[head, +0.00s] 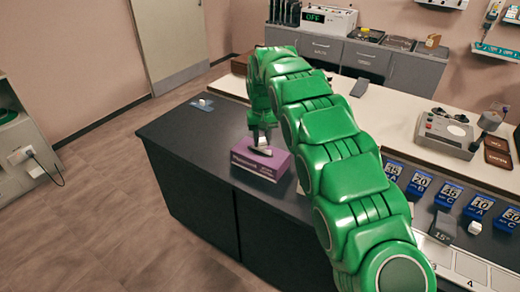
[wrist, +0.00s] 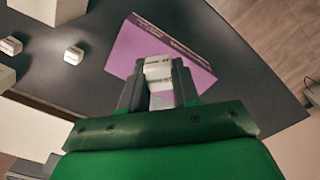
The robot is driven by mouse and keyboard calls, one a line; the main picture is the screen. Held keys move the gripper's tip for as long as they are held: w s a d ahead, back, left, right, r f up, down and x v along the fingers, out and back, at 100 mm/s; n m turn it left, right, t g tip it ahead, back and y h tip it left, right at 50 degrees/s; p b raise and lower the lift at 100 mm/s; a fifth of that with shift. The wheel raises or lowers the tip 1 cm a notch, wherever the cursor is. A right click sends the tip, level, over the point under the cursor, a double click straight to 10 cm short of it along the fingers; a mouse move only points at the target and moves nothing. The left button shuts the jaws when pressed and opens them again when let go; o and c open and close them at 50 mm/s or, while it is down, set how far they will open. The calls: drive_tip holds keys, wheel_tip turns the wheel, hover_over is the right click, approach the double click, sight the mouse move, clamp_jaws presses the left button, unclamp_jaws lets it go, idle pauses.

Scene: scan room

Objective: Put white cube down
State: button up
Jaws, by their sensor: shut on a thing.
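My gripper (head: 262,146) points down over the purple box (head: 262,168) on the dark counter. In the wrist view my gripper (wrist: 159,88) is shut on a white cube (wrist: 158,69), which sits between the two fingers. The purple box (wrist: 150,45) lies beneath and around the cube in that view. I cannot tell whether the cube touches the box top. In the head view the fingers mostly hide the cube.
Another white cube (head: 475,227) lies by the blue numbered blocks (head: 447,196) at right. A grey device (head: 446,133) stands on the white worktop.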

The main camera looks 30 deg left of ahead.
hover_over(260, 156)
drive_tip(key=shift+s+d+f, duration=0.1)
drive_tip(key=shift+s+f, duration=0.1)
drive_tip(key=shift+f, duration=0.85)
drive_tip(key=shift+s+d+f, duration=0.1)
drive_tip(key=shift+s+f, duration=0.05)
drive_tip(key=shift+f, duration=0.85)
drive_tip(key=shift+w+a+f, duration=0.15)
drive_tip(key=shift+w+f, duration=0.05)
drive_tip(key=shift+f, duration=1.7)
drive_tip(key=o, duration=1)
drive_tip(key=shift+f, duration=0.1)
